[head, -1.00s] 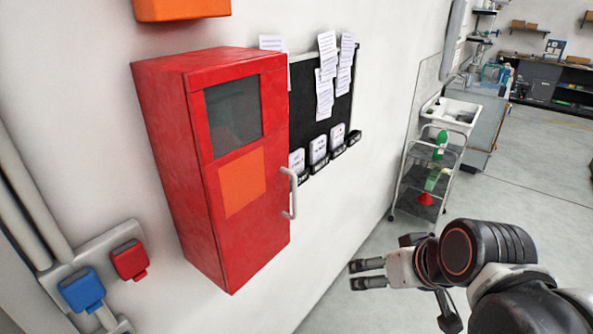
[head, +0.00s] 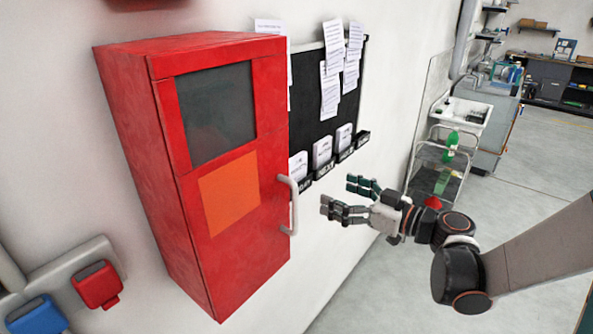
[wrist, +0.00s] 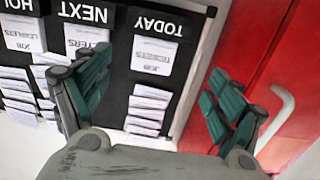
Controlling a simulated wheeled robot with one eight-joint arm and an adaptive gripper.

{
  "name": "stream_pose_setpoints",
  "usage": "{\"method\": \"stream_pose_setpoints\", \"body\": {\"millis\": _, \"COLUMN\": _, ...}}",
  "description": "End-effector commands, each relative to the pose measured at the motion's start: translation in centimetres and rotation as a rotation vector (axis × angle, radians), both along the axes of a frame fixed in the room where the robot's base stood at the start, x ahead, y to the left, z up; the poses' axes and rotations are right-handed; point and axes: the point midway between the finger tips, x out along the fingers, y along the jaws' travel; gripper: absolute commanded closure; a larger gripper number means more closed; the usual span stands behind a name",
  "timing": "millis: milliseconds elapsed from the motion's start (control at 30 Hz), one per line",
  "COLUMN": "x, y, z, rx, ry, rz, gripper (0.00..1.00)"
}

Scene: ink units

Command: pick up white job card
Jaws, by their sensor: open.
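White job cards stand in black labelled pockets low on a black wall board: one card in the TODAY pocket (wrist: 152,55), one in NEXT (wrist: 85,38) and one in HOLD (wrist: 22,33). They also show in the head view as the near card (head: 298,167), middle card (head: 322,152) and far card (head: 344,137). The near card is partly hidden by the red cabinet. My gripper (head: 340,195) is open and empty, right of the cabinet handle and apart from the cards. In the wrist view, upside down, the TODAY card appears between my fingers (wrist: 157,75).
The red wall cabinet (head: 222,110) with its pale handle (head: 288,205) stands close left of my gripper. White sheets (head: 330,85) hang on the board (head: 309,95). A wire cart (head: 432,165) stands beyond, by a sink (head: 460,110). Floor at right is clear.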

Motion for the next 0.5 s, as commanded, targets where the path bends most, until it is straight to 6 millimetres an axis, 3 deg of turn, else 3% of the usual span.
{"method": "stream_pose_setpoints", "body": {"millis": 167, "x": 0.7, "y": 0.1, "z": 0.0, "rx": 0.018, "ry": -0.051, "rz": 0.001, "gripper": 0.14}}
{"method": "stream_pose_setpoints", "body": {"millis": 500, "x": 4.3, "y": 4.8, "z": 0.2, "rx": 0.019, "ry": -0.052, "rz": 0.005, "gripper": 0.14}}
